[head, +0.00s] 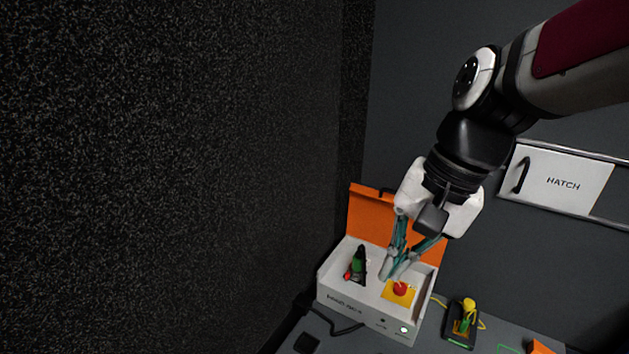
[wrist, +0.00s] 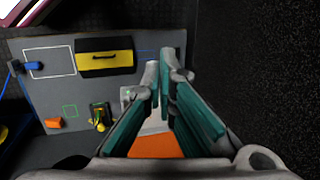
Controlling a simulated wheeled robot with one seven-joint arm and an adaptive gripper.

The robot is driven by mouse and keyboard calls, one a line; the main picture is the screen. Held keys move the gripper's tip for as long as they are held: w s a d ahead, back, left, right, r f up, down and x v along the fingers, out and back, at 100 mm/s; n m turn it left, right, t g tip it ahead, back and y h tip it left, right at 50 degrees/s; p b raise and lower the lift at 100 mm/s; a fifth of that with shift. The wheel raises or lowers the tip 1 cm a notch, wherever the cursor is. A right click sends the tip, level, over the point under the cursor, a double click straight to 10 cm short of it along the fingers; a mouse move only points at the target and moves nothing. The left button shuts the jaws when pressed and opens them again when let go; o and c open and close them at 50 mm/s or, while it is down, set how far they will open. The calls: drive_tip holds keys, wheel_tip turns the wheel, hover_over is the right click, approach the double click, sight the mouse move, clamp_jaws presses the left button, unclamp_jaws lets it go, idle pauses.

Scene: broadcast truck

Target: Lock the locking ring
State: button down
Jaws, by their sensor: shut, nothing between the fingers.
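No part is plainly marked as the locking ring. A yellow and green connector (head: 467,309) with a yellow cable stands on a small black base (head: 459,338) right of the white box; a ring on it is too small to make out. It also shows in the wrist view (wrist: 101,117), left of my fingers. My gripper (head: 393,277) points down over the open white box (head: 347,302), close to a red knob on a yellow plate (head: 400,289). In the wrist view my gripper (wrist: 163,68) has its fingertips together, with nothing seen between them. Contact with the box cannot be told.
The box's orange lid (head: 369,213) stands open behind my gripper. A black lever (head: 359,261) with green and red parts is inside the box. An orange block (head: 541,347) lies right. A yellow case (wrist: 105,61) shows in the wrist view. A dark speckled wall is left.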

drive_tip(key=w+f+m+p, duration=0.1)
drive_tip(key=w+f+m, duration=0.3)
drive_tip(key=w, duration=0.4)
drive_tip(key=w+d+f+m+t+y+p, duration=0.1)
drive_tip(key=w+f+m, duration=0.2)
drive_tip(key=w, duration=0.4)
drive_tip(key=w+f+m+p, duration=0.2)
drive_tip(key=w+f+m, duration=0.2)
drive_tip(key=w, duration=0.4)
drive_tip(key=w+d+f+m+h, duration=0.1)
drive_tip(key=w+d+f+m, duration=0.1)
drive_tip(key=f, duration=0.9)
drive_tip(key=w+d+f+m, duration=0.2)
drive_tip(key=f+m, duration=0.3)
drive_tip(key=f, duration=0.7)
drive_tip(key=w+d+f+m+h+b, duration=0.1)
drive_tip(key=w+f+m, duration=0.3)
drive_tip(key=f, duration=0.7)
drive_tip(key=shift+w+d+f+t+h, duration=0.1)
drive_tip(key=shift+w+d+t+h, duration=0.1)
drive_tip(key=shift+d, duration=0.25)
drive_tip(key=shift+w+d+f+t+h, duration=0.1)
drive_tip(key=shift+w+d+t, duration=0.1)
drive_tip(key=shift+d, duration=0.2)
drive_tip(key=shift+w+a+b, duration=0.4)
drive_tip(key=shift+w+a, duration=0.35)
drive_tip(key=shift+w, duration=0.15)
drive_tip(key=shift+w+a+b, duration=0.3)
drive_tip(key=shift+w+a, duration=0.1)
drive_tip(key=shift+w, duration=0.4)
